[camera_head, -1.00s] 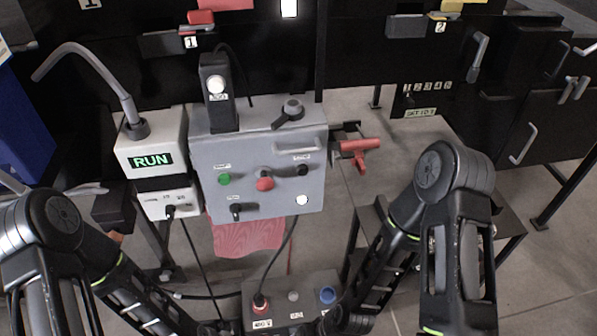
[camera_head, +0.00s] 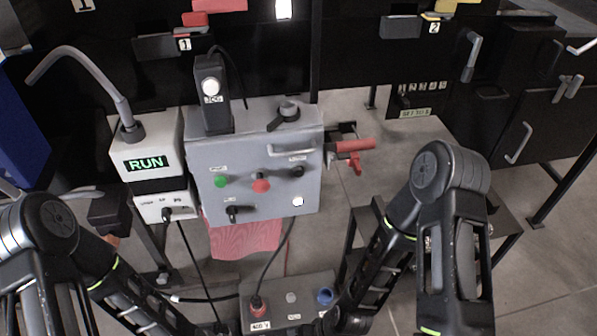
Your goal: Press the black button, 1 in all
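The black button (camera_head: 297,171) is on the upper right of the grey control box's front face (camera_head: 240,156), under a small label. A red button (camera_head: 261,184) and a green button (camera_head: 221,181) sit to its left on the same face. A black switch (camera_head: 233,212) and a white round light (camera_head: 298,201) are below. My two arms come in from the lower left and lower right, and their links run down toward the bottom edge. Neither gripper's fingers can be made out, and nothing of mine touches the box.
A white unit with a green RUN display (camera_head: 146,164) stands left of the box. A red handle (camera_head: 350,151) sticks out on the right. Cables hang between. The space before the black button looks clear.

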